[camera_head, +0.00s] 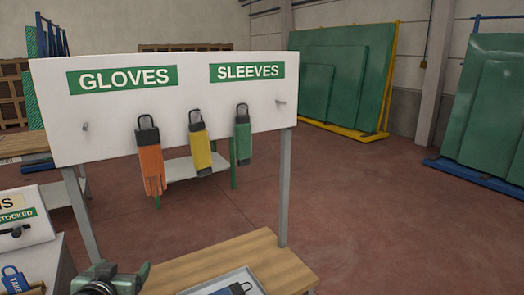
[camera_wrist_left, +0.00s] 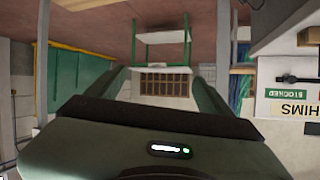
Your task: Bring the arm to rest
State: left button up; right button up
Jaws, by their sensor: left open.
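My left gripper (camera_head: 118,272) is low in the head view, at the left edge of the wooden table top and below the sign board. It is open, and its two fingers also show apart in the left wrist view (camera_wrist_left: 163,85) with nothing between them. The wrist view is upside down. My right gripper is in neither view.
A white board (camera_head: 60,125) marked GLOVES and SLEEVES stands on posts, with orange (camera_head: 150,168), yellow (camera_head: 200,155) and green (camera_head: 243,145) items hanging. Below it is a wooden table (camera_head: 215,257) with a tray (camera_head: 258,279). Floor at right is clear.

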pick_arm(q)
jog(key=s+d+f+m+g+h, duration=0.1)
jog(key=s+d+f+g, duration=0.15)
jog(key=s+f, duration=0.4)
jog(key=s+d+f+m+g+h, duration=0.1)
jog(key=s+d+f+g, duration=0.1)
jog(key=s+d+f, duration=0.35)
jog(key=s+d+f+m+g+h, duration=0.1)
jog(key=s+d+f+g, duration=0.15)
jog(key=s+f, duration=0.45)
jog(key=s+d+f+g, duration=0.2)
jog(key=s+f+g, duration=0.15)
jog(key=s, duration=0.75)
jog(key=s+f+x, duration=0.1)
jog(key=s+x, duration=0.2)
jog(key=x, duration=1)
jog(key=s+x, duration=0.2)
jog(key=x, duration=1)
jog(key=s+a+f, duration=0.2)
jog(key=s+f, duration=0.6)
jog(key=s, duration=0.1)
jog(key=s+a+f+g, duration=0.1)
jog(key=s+a+f, duration=0.1)
jog(key=s+f, duration=0.7)
jog(key=shift+f+g, duration=0.1)
jog(key=shift+g, duration=0.15)
